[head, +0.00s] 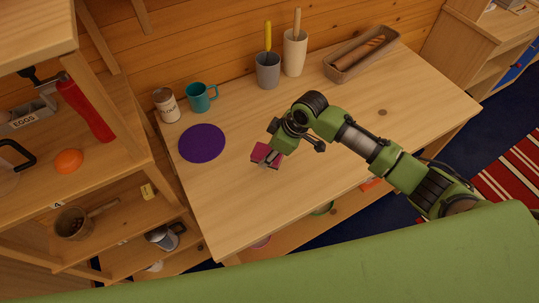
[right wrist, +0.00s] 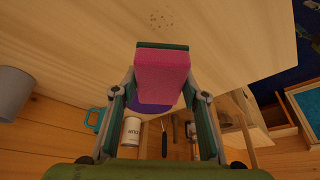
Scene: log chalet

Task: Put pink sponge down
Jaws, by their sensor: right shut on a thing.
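The pink sponge (head: 263,150), with a dark green scouring side, is between the fingers of my right gripper (head: 270,157). In the right wrist view the sponge (right wrist: 162,72) is pinched between both fingers of the gripper (right wrist: 160,88). It is over the wooden table (head: 330,160), right of the round purple mat (head: 202,143). I cannot tell whether the sponge touches the tabletop. My left gripper is not in view.
A soup can (head: 166,105), teal mug (head: 202,98), grey cup (head: 268,72), white utensil holder (head: 295,53) and bread basket (head: 361,55) stand along the table's back. The front left tabletop is bare. Shelves (head: 75,190) stand at left.

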